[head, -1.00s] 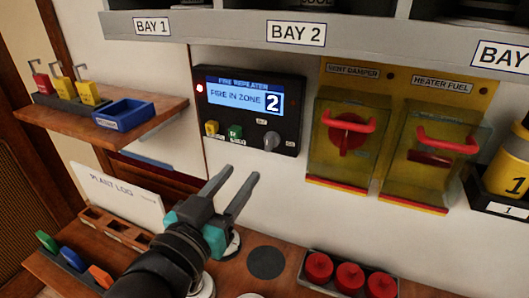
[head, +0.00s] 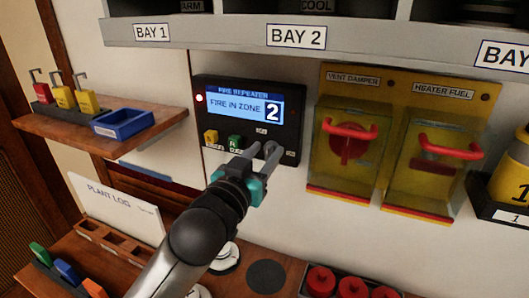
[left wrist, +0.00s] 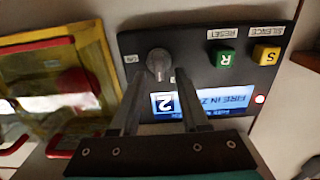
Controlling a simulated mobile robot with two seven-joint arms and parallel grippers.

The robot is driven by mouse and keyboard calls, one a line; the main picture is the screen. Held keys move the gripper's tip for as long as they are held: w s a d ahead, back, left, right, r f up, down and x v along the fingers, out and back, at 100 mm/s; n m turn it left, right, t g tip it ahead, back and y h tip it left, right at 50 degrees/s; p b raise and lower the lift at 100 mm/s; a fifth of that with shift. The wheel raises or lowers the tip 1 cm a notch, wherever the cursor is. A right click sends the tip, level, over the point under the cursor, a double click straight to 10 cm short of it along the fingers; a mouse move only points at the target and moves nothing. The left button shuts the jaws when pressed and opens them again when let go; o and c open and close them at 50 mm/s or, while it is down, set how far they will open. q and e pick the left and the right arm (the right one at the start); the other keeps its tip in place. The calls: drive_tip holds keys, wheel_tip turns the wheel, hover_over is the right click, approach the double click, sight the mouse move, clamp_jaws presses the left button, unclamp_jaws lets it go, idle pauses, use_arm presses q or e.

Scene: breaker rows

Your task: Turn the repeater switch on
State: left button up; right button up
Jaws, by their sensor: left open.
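The fire repeater panel (head: 206,119) is a dark box on the wall with a lit blue screen reading "FIRE IN ZONE 2". Its grey rotary switch (left wrist: 159,65) shows in the left wrist view, with one small label beside it and another near the right fingertip. I cannot read its setting surely. My left gripper (head: 264,150) is open at the panel's lower right, its fingers hiding most of the switch in the head view. In the left wrist view the fingertips (left wrist: 159,73) lie either side of the switch; contact is unclear. My right gripper is not in view.
Yellow SILENCE (left wrist: 265,56) and green RESET (left wrist: 226,59) buttons sit beside the switch. A red lamp (head: 199,98) is lit. Clear covers with red handles (head: 349,131) stand right of the panel. A wooden shelf (head: 160,119) juts out left. A desk lies below.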

use_arm(q)
drive_tip(key=shift+w, duration=0.1)
clamp_jaws()
idle(0.4)
